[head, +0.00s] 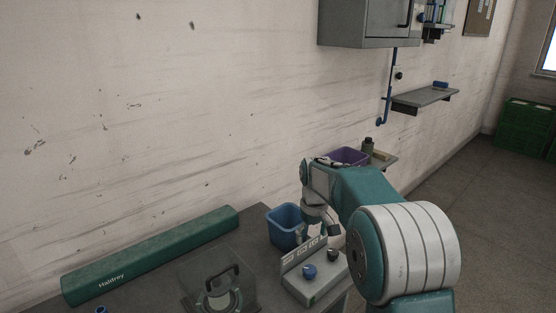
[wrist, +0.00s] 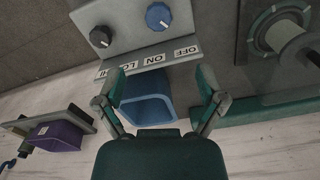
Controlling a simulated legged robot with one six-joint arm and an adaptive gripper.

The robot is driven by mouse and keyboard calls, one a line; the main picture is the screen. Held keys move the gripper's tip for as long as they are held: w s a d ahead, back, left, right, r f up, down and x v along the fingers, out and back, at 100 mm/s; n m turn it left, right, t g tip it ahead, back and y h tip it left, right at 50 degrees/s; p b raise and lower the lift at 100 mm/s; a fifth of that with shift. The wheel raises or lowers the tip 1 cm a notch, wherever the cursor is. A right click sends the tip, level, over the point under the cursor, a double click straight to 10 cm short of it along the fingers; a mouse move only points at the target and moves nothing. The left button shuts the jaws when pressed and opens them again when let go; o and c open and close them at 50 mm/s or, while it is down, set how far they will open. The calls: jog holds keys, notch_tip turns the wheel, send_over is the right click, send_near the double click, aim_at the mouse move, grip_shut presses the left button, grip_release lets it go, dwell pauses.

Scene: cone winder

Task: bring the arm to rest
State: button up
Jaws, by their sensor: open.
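My gripper (head: 320,228) is in the head view at the end of my bent teal arm, above the back of a grey control box (head: 316,284). In the wrist view my gripper (wrist: 161,100) shows two spread fingers with nothing between them held. The control box (wrist: 128,22) has a blue knob (wrist: 158,16) and a black knob (wrist: 100,37), with labels reading OFF, ON and LO along its edge. A blue bin (wrist: 148,108) shows beyond the fingers; the fingers look apart from it.
The blue bin (head: 284,232) stands beside the box on the dark bench. A green bar (head: 160,250) marked Haldrey runs along the wall. A clear cover with a spool (head: 222,290) is left of the box. A purple bin (head: 348,156) and wall cabinet (head: 365,25) are farther back.

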jog(key=s+d+r+m+t, duration=0.1)
jog(key=s+r, duration=0.7)
jog(key=s+d+m+t, duration=0.2)
jog(key=s+m+t, duration=0.1)
jog(key=s, duration=2.2)
jog(key=shift+r+m+t, duration=0.3)
jog(key=shift+r+t, duration=0.1)
jog(key=shift+t, duration=0.3)
